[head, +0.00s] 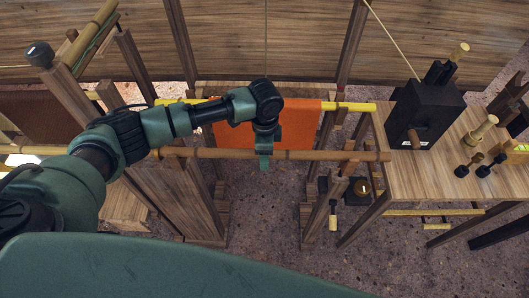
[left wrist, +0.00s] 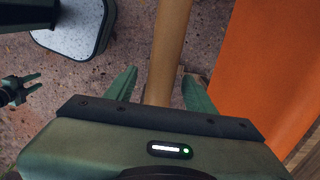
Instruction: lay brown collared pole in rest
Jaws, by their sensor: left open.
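The brown pole (head: 225,153) runs nearly level across the middle of the head view, in front of an orange cloth. It passes over the top of the left wooden stand (head: 178,200) and over the right wooden stand (head: 318,210). I cannot tell whether it is seated in their rests. My left gripper (head: 264,163) is above the pole near its middle. In the left wrist view the pole (left wrist: 165,50) passes between the fingers of the left gripper (left wrist: 160,88), which are open with gaps at their tips. My right gripper (left wrist: 30,83) shows small at the left edge there, fingers apart.
The orange cloth (head: 300,125) hangs from a yellow pole (head: 355,106) just behind. A wooden table (head: 430,175) with a black box (head: 428,112) and small handled tools stands right, close to the brown pole's right end. Open floor (head: 265,220) lies between the stands.

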